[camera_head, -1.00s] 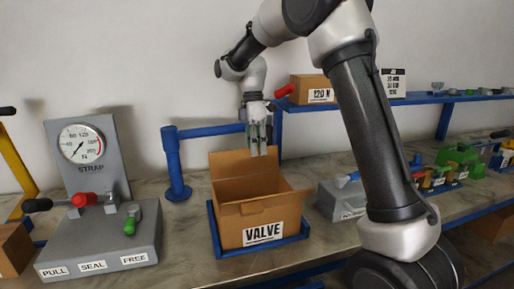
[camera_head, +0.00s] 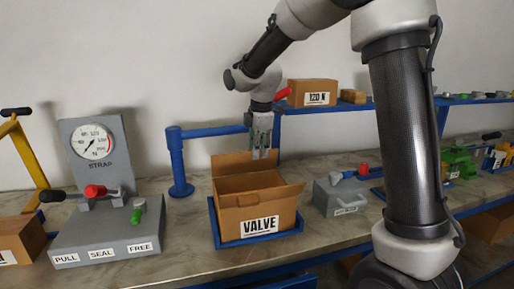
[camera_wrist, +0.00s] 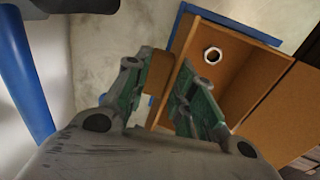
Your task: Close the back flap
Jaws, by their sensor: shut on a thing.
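An open brown cardboard box labelled VALVE (camera_head: 238,227) sits in a blue tray (camera_head: 305,222). Its back flap (camera_head: 232,163) stands up at the rear edge. My gripper (camera_head: 261,153) points down at the flap's top edge, right of its middle. In the wrist view the flap (camera_wrist: 158,76) lies between the fingertips (camera_wrist: 165,75), and the gripper is shut on it. The box interior (camera_wrist: 225,75) holds a pale ring (camera_wrist: 211,55), seen in the wrist view. The right flap leans outward. The front flap lies partly folded at the front edge.
A blue post with a horizontal rail (camera_head: 178,160) stands behind and left of the box. A grey strap-gauge station (camera_head: 105,235) is at left, a grey toolbox-like block (camera_head: 340,197) at right. A blue shelf (camera_head: 340,107) with a 120 N box (camera_head: 312,93) is behind.

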